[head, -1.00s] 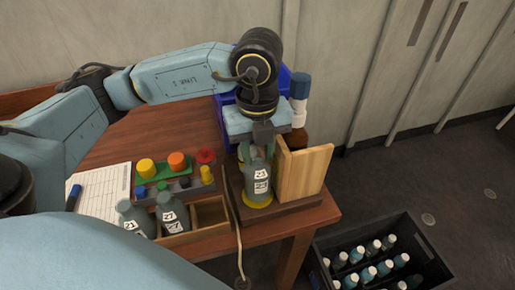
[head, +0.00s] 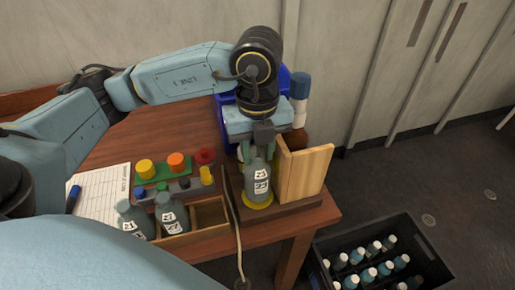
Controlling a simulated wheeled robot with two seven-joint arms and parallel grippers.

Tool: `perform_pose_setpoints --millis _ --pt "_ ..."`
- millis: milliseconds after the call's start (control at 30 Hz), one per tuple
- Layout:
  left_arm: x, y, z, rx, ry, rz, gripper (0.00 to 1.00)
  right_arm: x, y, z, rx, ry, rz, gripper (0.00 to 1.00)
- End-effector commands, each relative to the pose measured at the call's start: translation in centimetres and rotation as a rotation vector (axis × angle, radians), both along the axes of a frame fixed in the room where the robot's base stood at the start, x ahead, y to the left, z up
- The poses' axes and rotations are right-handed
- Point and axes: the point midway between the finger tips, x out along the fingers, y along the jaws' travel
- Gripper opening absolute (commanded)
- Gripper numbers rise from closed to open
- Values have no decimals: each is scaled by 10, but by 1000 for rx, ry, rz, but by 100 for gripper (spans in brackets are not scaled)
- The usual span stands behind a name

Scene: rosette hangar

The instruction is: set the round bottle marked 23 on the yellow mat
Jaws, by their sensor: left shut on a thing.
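A grey-green round bottle (head: 260,182) with a white label stands upright on the yellow mat (head: 250,205), whose rim shows at its base. The label's number is too small to read. My left gripper (head: 261,152) points down over the bottle and is shut on its upper part. The mat lies on a dark wooden base beside an upright light wooden board (head: 304,173). My right gripper is not in view.
Two similar bottles (head: 172,212) stand in a wooden tray (head: 209,214) to the left. Behind it are coloured knobs (head: 177,163) and a paper sheet (head: 101,192). A blue bin stands behind my gripper. A black crate (head: 430,262) of bottles is on the floor at right. A cable runs over the table's front edge.

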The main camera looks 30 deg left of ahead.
Motion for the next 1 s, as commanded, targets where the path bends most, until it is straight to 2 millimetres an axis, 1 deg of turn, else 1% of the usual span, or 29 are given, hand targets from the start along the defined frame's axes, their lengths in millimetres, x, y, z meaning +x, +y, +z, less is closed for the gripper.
perform_pose_setpoints --millis 200,400,733,1000 --pt "0 0 0 -1 -2 0 15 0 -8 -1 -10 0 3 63" --pt "0 0 -4 -1 -2 0 15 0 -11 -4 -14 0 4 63" --pt "0 0 -5 -1 -2 0 15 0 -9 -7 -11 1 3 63" --pt "0 0 -5 -1 -2 0 15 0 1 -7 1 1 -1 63"
